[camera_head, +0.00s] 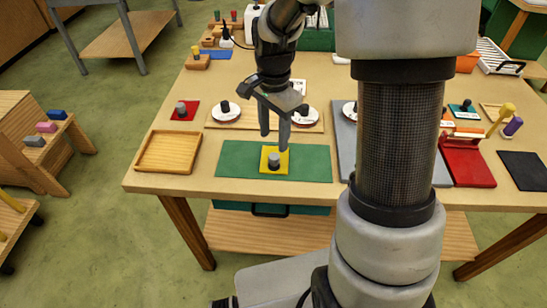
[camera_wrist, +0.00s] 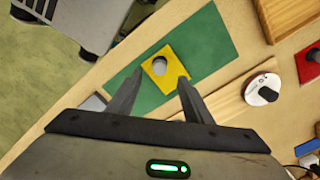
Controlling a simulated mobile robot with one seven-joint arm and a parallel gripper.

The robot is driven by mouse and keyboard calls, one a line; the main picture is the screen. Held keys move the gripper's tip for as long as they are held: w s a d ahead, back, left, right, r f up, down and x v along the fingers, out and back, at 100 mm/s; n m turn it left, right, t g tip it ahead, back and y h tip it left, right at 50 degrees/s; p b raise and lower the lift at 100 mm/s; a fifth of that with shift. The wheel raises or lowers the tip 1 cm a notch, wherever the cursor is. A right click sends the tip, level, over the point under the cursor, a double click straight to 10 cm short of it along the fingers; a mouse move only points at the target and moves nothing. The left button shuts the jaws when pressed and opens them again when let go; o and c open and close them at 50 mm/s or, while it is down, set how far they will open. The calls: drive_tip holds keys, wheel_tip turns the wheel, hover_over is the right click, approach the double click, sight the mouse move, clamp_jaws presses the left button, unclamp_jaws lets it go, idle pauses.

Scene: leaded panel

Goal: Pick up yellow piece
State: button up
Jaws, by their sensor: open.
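The yellow piece (camera_head: 283,168) is a flat yellow square with a grey knob on top. It lies on the green mat (camera_head: 228,168) near the table's front edge. In the wrist view the yellow piece (camera_wrist: 173,84) lies just beyond my fingertips. My gripper (camera_head: 275,142) is open and empty, its fingers pointing down above the yellow piece and a little behind it. In the wrist view my gripper (camera_wrist: 160,77) has its two fingers apart, with the piece's knob seen between their tips. The piece appears untouched.
A wooden tray (camera_head: 140,164) lies left of the mat. Behind are a red piece (camera_head: 176,116) and white discs with black knobs (camera_head: 228,106) on a wooden strip.

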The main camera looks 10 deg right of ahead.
sight(274, 156)
wheel_tip(274, 156, down, 9)
drive_tip(key=shift+r, duration=0.15)
drive_tip(key=c, duration=1.1)
